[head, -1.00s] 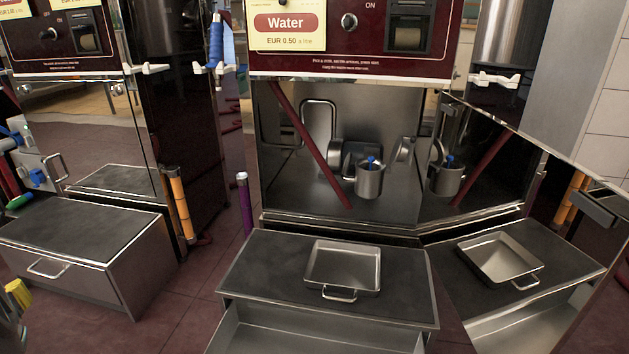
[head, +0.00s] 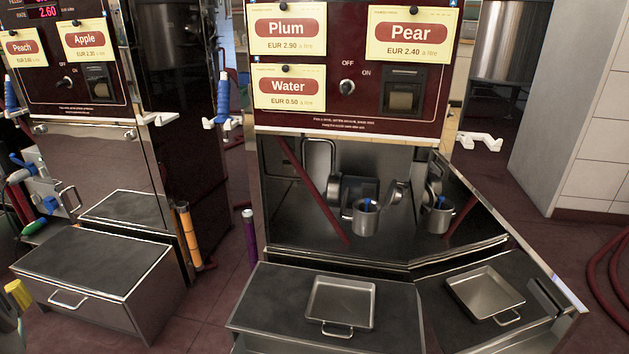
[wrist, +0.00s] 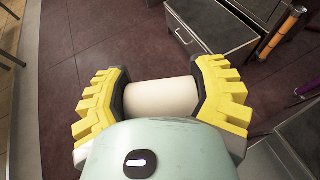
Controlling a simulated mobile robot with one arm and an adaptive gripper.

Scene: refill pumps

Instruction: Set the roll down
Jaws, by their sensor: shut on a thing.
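My gripper (wrist: 160,94) is shut on a plain whitish roll (wrist: 161,97), seen in the wrist view. Its two yellow ridged fingers press on the roll's two ends. The roll lies crosswise between them, above the dark red tiled floor, with no surface touching it that I can see. Part of the near side of the roll is hidden by the gripper's pale green body. In the head view only a yellow part of my gripper (head: 17,293) shows at the left edge; the roll is not visible there.
Another drawer unit (head: 110,250) stands left. Floor shows between them.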

